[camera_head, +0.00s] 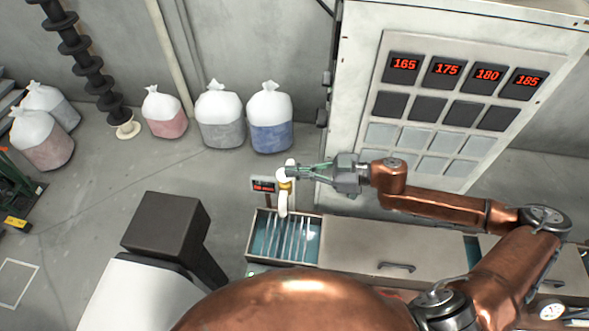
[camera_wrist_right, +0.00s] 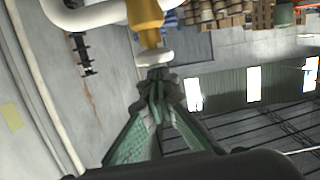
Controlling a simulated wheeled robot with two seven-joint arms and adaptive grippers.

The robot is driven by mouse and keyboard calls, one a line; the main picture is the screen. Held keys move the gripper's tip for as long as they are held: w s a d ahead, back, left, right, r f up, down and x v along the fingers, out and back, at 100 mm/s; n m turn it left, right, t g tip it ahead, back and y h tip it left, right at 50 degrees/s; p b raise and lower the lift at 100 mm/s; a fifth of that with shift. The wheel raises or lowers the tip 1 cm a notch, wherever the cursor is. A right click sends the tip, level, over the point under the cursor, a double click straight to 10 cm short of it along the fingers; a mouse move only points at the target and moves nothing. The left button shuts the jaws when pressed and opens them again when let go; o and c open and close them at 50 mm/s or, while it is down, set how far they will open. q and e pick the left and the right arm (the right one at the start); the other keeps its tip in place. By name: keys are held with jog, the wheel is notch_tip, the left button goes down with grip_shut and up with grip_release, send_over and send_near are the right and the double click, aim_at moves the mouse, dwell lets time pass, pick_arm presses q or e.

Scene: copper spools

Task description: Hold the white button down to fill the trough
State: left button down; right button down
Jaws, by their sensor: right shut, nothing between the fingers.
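A yellow valve body (camera_head: 285,186) with a white spout (camera_head: 283,204) stands over the trough (camera_head: 249,240) in the head view. In the right wrist view, the white button (camera_wrist_right: 153,58) is a pale disc on the end of the yellow body (camera_wrist_right: 147,20). My right gripper (camera_head: 293,172) is shut and empty, its tips at the button; they also show in the wrist view (camera_wrist_right: 158,76). They look against the disc, but I cannot tell whether it is pressed in. The trough has pale bars across a teal inside; its level is unclear. My left gripper is not in view.
A small red display (camera_head: 263,186) stands beside the valve; its digits are too small to read. A tall cabinet (camera_head: 350,100) with red number displays stands behind my right arm. A drawer unit (camera_head: 370,250) adjoins the trough. Several filled bags (camera_head: 270,120) line the back wall.

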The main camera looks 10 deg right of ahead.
jog(key=shift+f, duration=0.1)
jog(key=shift+f, duration=1.15)
dwell(1.1)
jog(key=s+d+r+p, duration=0.1)
jog(key=s+d+r, duration=0.3)
jog(key=d, duration=0.5)
jog(key=shift+s+r, duration=0.15)
jog(key=shift+r, duration=1.1)
